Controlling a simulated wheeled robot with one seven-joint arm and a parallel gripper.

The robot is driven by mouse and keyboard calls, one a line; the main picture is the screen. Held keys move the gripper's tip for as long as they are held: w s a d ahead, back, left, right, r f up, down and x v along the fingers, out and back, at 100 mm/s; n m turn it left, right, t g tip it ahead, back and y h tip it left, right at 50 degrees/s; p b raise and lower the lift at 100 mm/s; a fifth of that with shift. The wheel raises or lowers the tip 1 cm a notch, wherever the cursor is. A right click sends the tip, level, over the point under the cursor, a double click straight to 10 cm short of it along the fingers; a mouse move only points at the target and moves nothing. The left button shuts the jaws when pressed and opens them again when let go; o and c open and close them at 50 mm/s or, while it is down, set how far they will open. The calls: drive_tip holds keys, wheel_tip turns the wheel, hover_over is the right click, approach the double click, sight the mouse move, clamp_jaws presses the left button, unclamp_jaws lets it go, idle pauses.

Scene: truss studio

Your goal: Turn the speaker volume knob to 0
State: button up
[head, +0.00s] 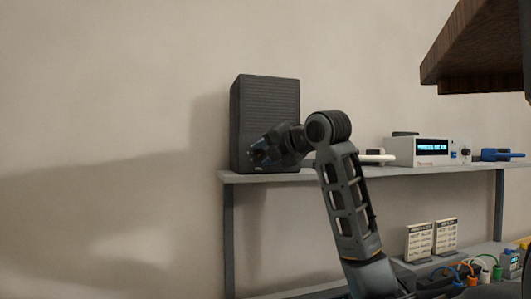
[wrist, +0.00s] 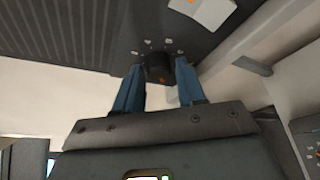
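The speaker (head: 268,112) is a tall dark ribbed box standing at the left end of the shelf. In the wrist view its dark front (wrist: 95,50) fills the top. The black volume knob (wrist: 158,68) has a small orange mark and pale marks around it; a white label is beyond it. My gripper (wrist: 159,68) has its two blue fingers on either side of the knob, and the knob appears to fill the gap between the tips. In the head view my gripper (head: 258,155) is at the speaker's lower front, and my arm hides the knob.
The grey shelf (head: 340,172) also holds a white device with a blue display (head: 430,152) and a blue item (head: 497,155) to the right. Below are two small cards (head: 432,240) and several coloured cables. A brown panel (head: 480,50) hangs at upper right.

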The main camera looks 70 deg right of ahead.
drive_tip(key=shift+o, duration=1.3)
drive_tip(key=shift+s+r, duration=0.1)
drive_tip(key=v, duration=0.7)
drive_tip(key=shift+s+a+b, duration=0.2)
drive_tip(key=shift+s+b, duration=0.1)
drive_tip(key=shift+b, duration=0.05)
